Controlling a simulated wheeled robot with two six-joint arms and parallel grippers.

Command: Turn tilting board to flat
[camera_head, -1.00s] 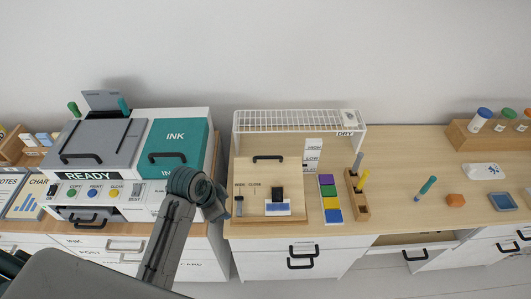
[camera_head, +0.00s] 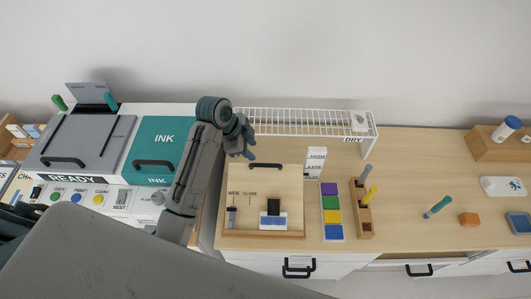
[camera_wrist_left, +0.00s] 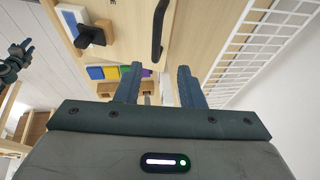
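The tilting board (camera_head: 249,186) is a light wooden panel with a black bar handle (camera_head: 265,166) near its far edge. It sits on a wooden base on the desk, but its exact tilt is hard to tell. A white sign (camera_head: 315,158) reading HIGH and LOW stands at its right. My left gripper (camera_head: 246,150) is above the board's far left corner, left of the handle and apart from it. In the left wrist view its fingers (camera_wrist_left: 158,88) are spread and empty, with the handle (camera_wrist_left: 160,30) ahead. My right gripper (camera_wrist_left: 20,50) shows small at the left edge there.
A black-handled stamp (camera_head: 273,207) and blue pad stand at the board's near side, by the WIDE and CLOSE slider. The white wire DRY rack (camera_head: 290,120) is behind.

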